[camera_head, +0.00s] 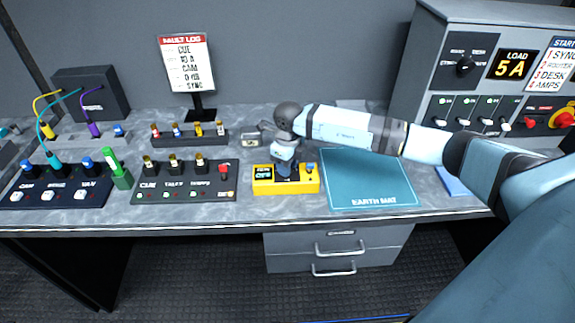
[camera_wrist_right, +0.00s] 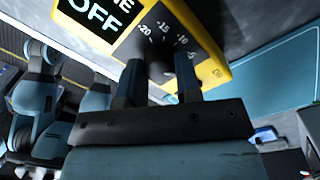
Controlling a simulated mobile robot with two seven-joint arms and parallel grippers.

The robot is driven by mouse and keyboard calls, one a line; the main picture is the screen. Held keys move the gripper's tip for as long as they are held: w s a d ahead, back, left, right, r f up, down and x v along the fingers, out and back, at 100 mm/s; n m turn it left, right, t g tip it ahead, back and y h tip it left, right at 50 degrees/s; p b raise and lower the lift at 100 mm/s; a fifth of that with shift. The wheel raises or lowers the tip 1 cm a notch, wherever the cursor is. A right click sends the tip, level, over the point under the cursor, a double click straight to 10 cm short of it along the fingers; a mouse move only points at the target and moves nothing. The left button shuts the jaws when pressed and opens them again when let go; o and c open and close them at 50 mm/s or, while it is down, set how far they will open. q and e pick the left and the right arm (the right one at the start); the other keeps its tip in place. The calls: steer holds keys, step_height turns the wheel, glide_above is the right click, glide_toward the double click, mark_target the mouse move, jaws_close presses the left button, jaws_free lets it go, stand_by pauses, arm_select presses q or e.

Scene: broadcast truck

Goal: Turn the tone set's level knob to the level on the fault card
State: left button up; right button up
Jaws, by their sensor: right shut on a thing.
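The tone set (camera_head: 263,189) is a yellow box near the front edge of the desk. In the wrist view its yellow panel (camera_wrist_right: 207,72) carries a dark display (camera_wrist_right: 98,18) ending in "OFF" and a dial scale with -20, -15 and -10 legible. My right gripper (camera_head: 287,173) reaches down onto the box from above; in the wrist view its fingers (camera_wrist_right: 160,78) are shut on the level knob (camera_wrist_right: 160,70). The knob is mostly hidden between them and its pointer cannot be read. The fault card (camera_head: 187,63), headed "FAULT LOG", stands behind; its lines are too small to read surely. My left gripper is not in view.
A teal earth mat (camera_head: 371,180) lies right of the tone set. A dark switch panel (camera_head: 186,181) sits to its left, with a connector rack (camera_head: 190,139) behind. A grey power cabinet (camera_head: 470,65) reading "5 A" stands at the right.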

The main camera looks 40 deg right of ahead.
steer(key=m, duration=0.4)
steer(key=shift+m, duration=0.3)
stand_by(0.3)
steer(key=o, duration=0.9)
steer(key=shift+o, duration=0.2)
steer(key=shift+r, duration=0.1)
step_height(320, 180, up, 14)
steer(key=b, duration=0.1)
steer(key=shift+d+f, duration=0.2)
